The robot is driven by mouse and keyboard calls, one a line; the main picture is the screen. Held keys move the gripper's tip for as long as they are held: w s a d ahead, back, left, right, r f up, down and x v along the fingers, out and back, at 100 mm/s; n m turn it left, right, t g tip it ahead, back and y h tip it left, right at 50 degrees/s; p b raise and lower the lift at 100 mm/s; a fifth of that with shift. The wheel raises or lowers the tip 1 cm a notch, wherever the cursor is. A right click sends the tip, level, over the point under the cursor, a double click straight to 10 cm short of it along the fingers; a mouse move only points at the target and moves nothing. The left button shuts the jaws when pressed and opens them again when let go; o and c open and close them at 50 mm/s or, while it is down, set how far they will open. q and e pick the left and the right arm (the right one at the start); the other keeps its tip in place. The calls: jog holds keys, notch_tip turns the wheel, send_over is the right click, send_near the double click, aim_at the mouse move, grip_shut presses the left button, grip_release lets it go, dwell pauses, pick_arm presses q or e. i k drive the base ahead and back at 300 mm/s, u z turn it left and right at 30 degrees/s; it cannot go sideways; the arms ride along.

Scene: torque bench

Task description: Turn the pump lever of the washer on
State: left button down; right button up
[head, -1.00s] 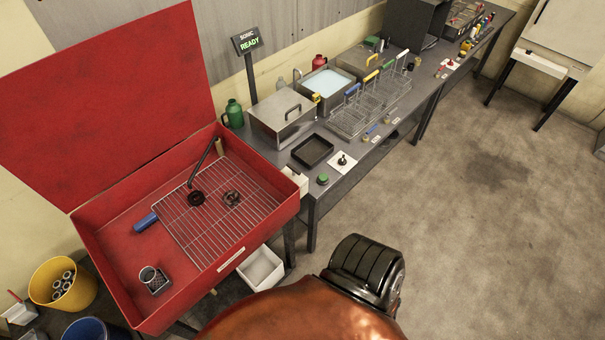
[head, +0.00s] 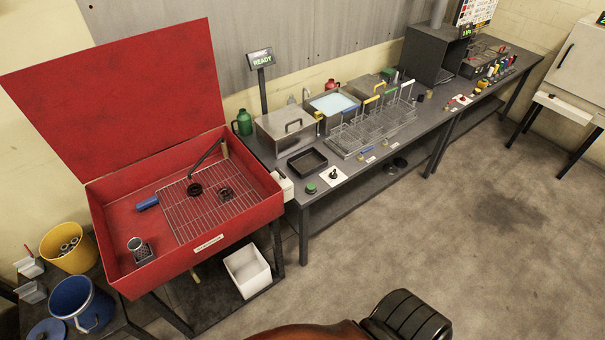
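The red washer (head: 236,219) stands at the left with its large lid (head: 115,95) raised. Inside its basin are a wire rack (head: 190,215), a dark spout or hose (head: 207,158), a blue-handled brush (head: 147,203) and a small metal cup (head: 136,244). A white box (head: 284,184) sits at the washer's right side, next to the bench; a lever cannot be made out clearly on it. Neither of my grippers is in view.
The long grey bench (head: 330,198) runs to the back right with a steel box (head: 285,128), a blue-filled bath (head: 332,104) and wire baskets (head: 372,128). A white bin (head: 248,270), blue bucket (head: 80,303) and yellow bucket (head: 68,246) stand low. The floor at right is clear.

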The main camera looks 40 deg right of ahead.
aim_at(282, 176)
jog(key=z, duration=0.9)
jog(key=i, duration=0.3)
jog(key=z, duration=0.05)
